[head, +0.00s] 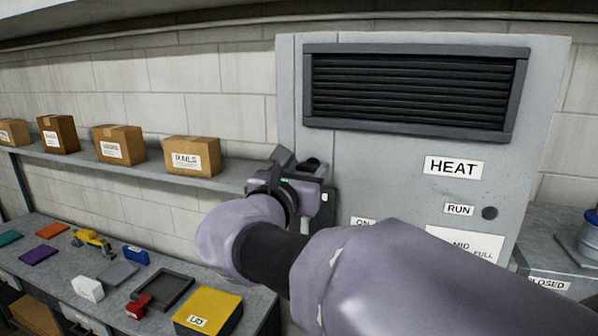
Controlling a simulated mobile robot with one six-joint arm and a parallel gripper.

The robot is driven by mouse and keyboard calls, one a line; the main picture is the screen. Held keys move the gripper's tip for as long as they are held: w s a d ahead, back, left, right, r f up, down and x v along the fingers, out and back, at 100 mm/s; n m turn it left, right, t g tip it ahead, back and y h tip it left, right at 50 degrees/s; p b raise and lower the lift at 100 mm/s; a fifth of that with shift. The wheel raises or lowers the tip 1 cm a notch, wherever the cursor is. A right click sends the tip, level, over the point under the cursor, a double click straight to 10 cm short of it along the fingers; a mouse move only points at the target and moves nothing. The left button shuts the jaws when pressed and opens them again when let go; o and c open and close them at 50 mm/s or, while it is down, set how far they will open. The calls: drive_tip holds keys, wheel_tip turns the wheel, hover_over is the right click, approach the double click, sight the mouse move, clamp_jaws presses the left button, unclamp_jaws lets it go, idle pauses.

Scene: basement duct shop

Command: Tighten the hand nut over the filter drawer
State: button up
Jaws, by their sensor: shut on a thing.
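My gripper (303,174) is up against the left part of the grey heating cabinet (400,170), below and left of its louvred grille. Its jaws are shut on a small dark round thing (313,163), which fits the hand nut; only a bit of it shows between the gripper parts. My wrist and forearm cover the lower cabinet front. I cannot make out the filter drawer; that area is mostly hidden behind my arm.
The dark grille (415,90), HEAT label (454,167) and RUN label (459,209) are on the cabinet. A shelf (80,157) with cardboard boxes runs left. Below, a bench (110,285) holds a dark tray (162,272), a yellow LID box (208,308) and several small coloured items.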

drive_tip(key=shift+f, duration=0.1)
drive_tip(key=m+b, duration=0.3)
drive_tip(key=b, duration=0.1)
drive_tip(key=shift+f+b, duration=0.2)
drive_tip(key=shift+b, duration=0.1)
drive_tip(key=m+b, duration=0.5)
drive_tip(key=b, duration=0.1)
drive_tip(key=shift+d+b, duration=0.15)
drive_tip(key=shift+b, duration=0.15)
drive_tip(key=m+b, duration=0.4)
drive_tip(key=m, duration=0.1)
drive_tip(key=shift+s, duration=0.1)
drive_tip(key=m+b, duration=0.4)
drive_tip(key=shift+m, duration=0.3)
drive_tip(key=shift+r, duration=0.1)
drive_tip(key=o, duration=1.4)
drive_tip(key=shift+c, duration=0.2)
